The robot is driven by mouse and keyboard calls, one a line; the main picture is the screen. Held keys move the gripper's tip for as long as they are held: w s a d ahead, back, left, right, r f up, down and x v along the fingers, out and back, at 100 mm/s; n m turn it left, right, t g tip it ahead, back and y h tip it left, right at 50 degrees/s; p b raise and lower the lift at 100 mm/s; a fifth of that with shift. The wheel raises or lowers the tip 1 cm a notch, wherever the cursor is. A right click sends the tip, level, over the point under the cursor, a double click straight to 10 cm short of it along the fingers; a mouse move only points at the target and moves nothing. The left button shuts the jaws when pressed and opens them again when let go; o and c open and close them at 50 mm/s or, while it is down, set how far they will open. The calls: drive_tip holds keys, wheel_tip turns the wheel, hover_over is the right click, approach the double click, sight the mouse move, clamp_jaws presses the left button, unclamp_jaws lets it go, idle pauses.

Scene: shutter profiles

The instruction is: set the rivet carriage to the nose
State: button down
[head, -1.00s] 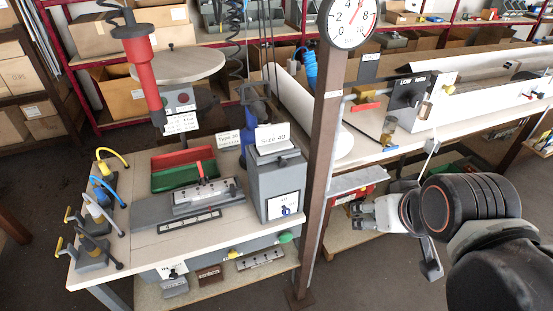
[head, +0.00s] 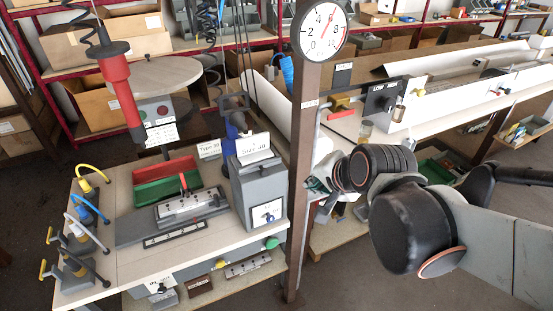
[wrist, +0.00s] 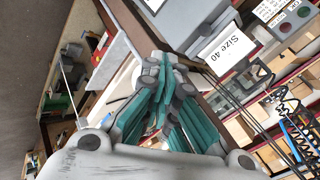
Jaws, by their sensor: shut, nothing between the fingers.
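A grey fixture (head: 140,228) lies on the left bench. I cannot make out which end is the nose. My gripper (head: 318,186) is just right of the brown post, well to the right of the block and apart from it, partly hidden by my arm. In the wrist view my gripper (wrist: 166,72) shows teal finger pads closing together, empty. The block is not clearly visible there.
The brown post (head: 301,130) with a dial gauge (head: 324,31) stands between my gripper and the fixture. A grey box labelled "Size 40" (head: 257,188) stands right of the block. Red and green bins (head: 167,185) lie behind it. Toggle clamps (head: 76,262) line the left edge.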

sight(269, 153)
drive_tip(key=w+a+f+m+b, duration=0.1)
drive_tip(key=w+a+f, duration=0.1)
drive_tip(key=w, duration=0.1)
drive_tip(key=w+a+f+m+b, duration=0.1)
drive_tip(key=w+a+f+m, duration=0.1)
drive_tip(key=w+f, duration=0.1)
drive_tip(key=w+a+f+m+y+b, duration=0.1)
drive_tip(key=w+f, duration=0.2)
drive_tip(key=w, duration=0.2)
drive_tip(key=shift+w+a+m, duration=0.2)
drive_tip(key=shift+a+m, duration=0.2)
drive_tip(key=shift+w+a, duration=0.25)
drive_tip(key=shift+w, duration=0.35)
drive_tip(key=shift+w+a, duration=0.2)
drive_tip(key=shift+w, duration=0.35)
drive_tip(key=shift+w+a+r+b, duration=0.1)
drive_tip(key=shift+w+a+b, duration=0.2)
drive_tip(key=shift+w, duration=0.45)
drive_tip(key=w, duration=0.1)
drive_tip(key=w+a, duration=0.1)
drive_tip(key=w, duration=0.3)
drive_tip(key=shift+w+a, duration=0.15)
drive_tip(key=shift+a, duration=0.25)
drive_tip(key=shift+r, duration=0.1)
